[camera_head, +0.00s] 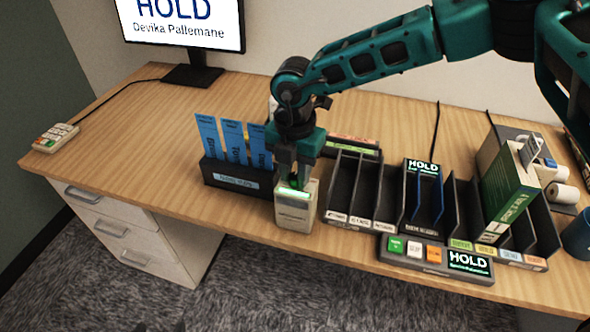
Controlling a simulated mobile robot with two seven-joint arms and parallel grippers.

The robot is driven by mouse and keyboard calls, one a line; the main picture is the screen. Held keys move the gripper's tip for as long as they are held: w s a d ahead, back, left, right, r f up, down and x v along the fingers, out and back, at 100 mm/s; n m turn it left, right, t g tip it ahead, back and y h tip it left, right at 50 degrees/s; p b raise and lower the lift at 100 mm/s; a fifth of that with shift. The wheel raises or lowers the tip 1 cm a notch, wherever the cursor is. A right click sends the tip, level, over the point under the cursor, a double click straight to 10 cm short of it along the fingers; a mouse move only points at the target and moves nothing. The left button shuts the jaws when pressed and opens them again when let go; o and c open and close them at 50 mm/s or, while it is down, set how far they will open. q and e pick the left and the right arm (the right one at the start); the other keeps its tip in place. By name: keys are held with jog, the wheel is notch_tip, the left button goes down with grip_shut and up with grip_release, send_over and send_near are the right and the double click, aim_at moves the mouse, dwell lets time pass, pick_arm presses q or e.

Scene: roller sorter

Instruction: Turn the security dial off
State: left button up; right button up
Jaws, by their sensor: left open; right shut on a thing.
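My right gripper (297,165) comes in from the upper right and points down at a beige device (295,215) with a lit green top, near the desk's front edge. Its fingers are shut at the top of this device. Whether the device rests on the desk or hangs just above it, I cannot tell. No security dial can be clearly made out; the fingers hide part of the device's top. My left gripper is not in view.
Blue cards (231,143) stand in a dark holder left of the gripper. A keypad (56,137) lies far left; the desk (130,140) between is clear.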

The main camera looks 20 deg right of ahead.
grip_shut()
jog(key=shift+n, duration=0.3)
jog(key=n+b, duration=0.1)
jog(key=n, duration=0.4)
jog(key=shift+f+b, duration=0.1)
jog(key=shift+b, duration=0.3)
jog(key=shift+n+b, duration=0.8)
jog(key=shift+n, duration=1.9)
jog(key=o, duration=0.6)
grip_release()
